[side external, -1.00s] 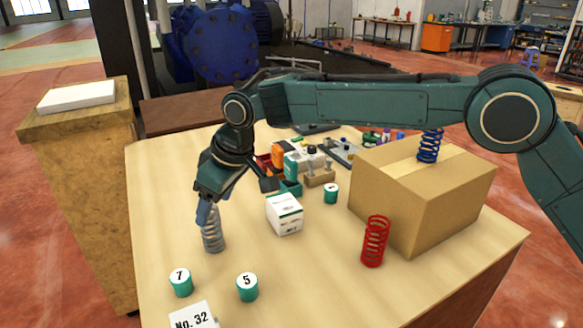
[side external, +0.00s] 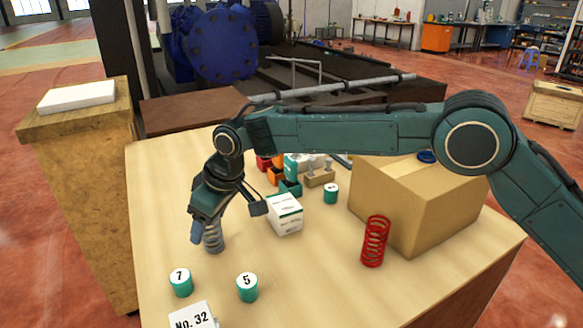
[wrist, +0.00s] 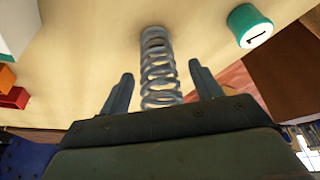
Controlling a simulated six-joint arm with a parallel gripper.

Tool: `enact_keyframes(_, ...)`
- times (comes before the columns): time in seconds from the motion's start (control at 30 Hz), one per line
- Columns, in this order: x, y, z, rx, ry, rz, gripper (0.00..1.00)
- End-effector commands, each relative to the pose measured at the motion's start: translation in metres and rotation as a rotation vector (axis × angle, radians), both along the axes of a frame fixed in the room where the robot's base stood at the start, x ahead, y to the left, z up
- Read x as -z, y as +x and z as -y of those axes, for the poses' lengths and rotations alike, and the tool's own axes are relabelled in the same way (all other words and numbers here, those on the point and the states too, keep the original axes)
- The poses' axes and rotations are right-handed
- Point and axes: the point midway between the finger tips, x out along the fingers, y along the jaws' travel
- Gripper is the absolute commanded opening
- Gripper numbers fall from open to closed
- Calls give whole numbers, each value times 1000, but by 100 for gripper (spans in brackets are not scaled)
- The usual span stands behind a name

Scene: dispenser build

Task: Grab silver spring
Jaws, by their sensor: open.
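In the wrist view, the silver spring (wrist: 158,68) lies between the two fingers of my gripper (wrist: 161,85), with a gap visible on each side. My gripper is open and points down over the spring.
A white box (side external: 285,214) stands to the right of my gripper. A red spring (side external: 375,241) stands before a cardboard box (side external: 420,215). The wooden table (side external: 310,270) is clear between them.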

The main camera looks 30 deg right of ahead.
Motion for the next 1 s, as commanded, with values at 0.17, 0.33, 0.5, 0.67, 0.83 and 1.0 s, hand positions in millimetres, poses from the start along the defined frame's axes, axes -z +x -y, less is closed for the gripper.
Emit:
enact_keyframes(0.17, 0, 0, 0, 0, 0, 0, 64)
enact_keyframes(0.33, -1, 0, 0, 0, 0, 0, 64)
enact_keyframes(0.5, -1, 0, 0, 0, 0, 0, 33)
enact_keyframes(0.67, -1, 0, 0, 0, 1, 1, 14)
enact_keyframes(0.83, -1, 0, 0, 0, 1, 1, 14)
enact_keyframes(1.0, -7, 0, 0, 0, 2, 2, 14)
